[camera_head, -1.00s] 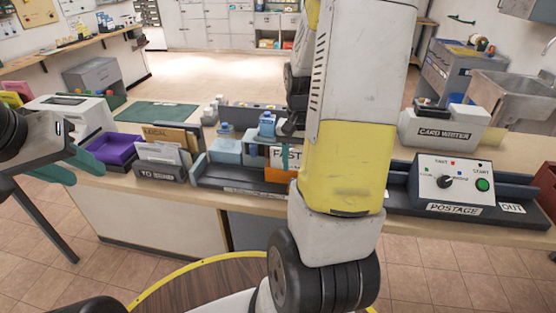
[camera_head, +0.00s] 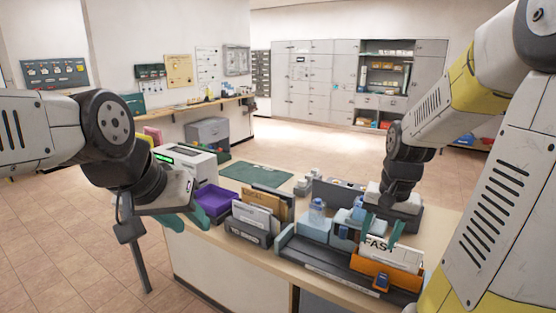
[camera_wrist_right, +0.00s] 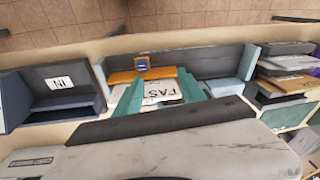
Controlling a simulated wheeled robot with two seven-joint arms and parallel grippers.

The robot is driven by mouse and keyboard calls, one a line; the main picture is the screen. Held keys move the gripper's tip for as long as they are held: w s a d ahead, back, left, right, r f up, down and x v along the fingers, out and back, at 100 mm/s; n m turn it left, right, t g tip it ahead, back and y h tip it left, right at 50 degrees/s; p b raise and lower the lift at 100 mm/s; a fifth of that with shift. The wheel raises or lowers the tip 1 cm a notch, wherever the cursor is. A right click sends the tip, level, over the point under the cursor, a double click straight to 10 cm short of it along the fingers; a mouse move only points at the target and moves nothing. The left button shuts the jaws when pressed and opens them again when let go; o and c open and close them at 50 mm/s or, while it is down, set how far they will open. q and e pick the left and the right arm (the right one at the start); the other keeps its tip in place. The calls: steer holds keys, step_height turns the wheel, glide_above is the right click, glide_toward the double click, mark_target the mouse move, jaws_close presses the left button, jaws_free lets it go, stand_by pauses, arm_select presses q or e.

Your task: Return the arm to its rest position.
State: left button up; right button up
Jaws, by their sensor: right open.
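My right gripper (camera_head: 381,230) is open, pointing down over the orange holder (camera_head: 388,273) on the counter. A white envelope marked FAST (camera_head: 377,246) stands in this holder. In the right wrist view the teal fingers (camera_wrist_right: 160,92) are spread apart, with the FAST envelope (camera_wrist_right: 160,90) between and beyond them. I cannot tell whether they touch it. My left gripper (camera_head: 187,220) hangs at the left end of the counter, its teal fingers apart and empty, beside the purple tray (camera_head: 214,203).
The counter (camera_head: 215,245) carries a grey letter rack (camera_head: 250,232), pale blue boxes (camera_head: 318,228) and a dark tray (camera_head: 320,263) close around my right gripper. A white machine (camera_head: 185,160) stands behind my left gripper. Open floor (camera_head: 320,152) lies beyond the counter.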

steer(key=s+a+r+n+t+y, duration=0.1)
steer(key=s+a+r+n+t, duration=0.3)
steer(key=s+a+r, duration=0.5)
step_height(320, 180, up, 2)
steer(key=shift+a+r+n+y, duration=0.25)
steer(key=shift+a+n+y, duration=0.15)
steer(key=shift+a+n, duration=0.65)
steer(key=shift+a+m, duration=0.2)
steer(key=shift+m, duration=0.05)
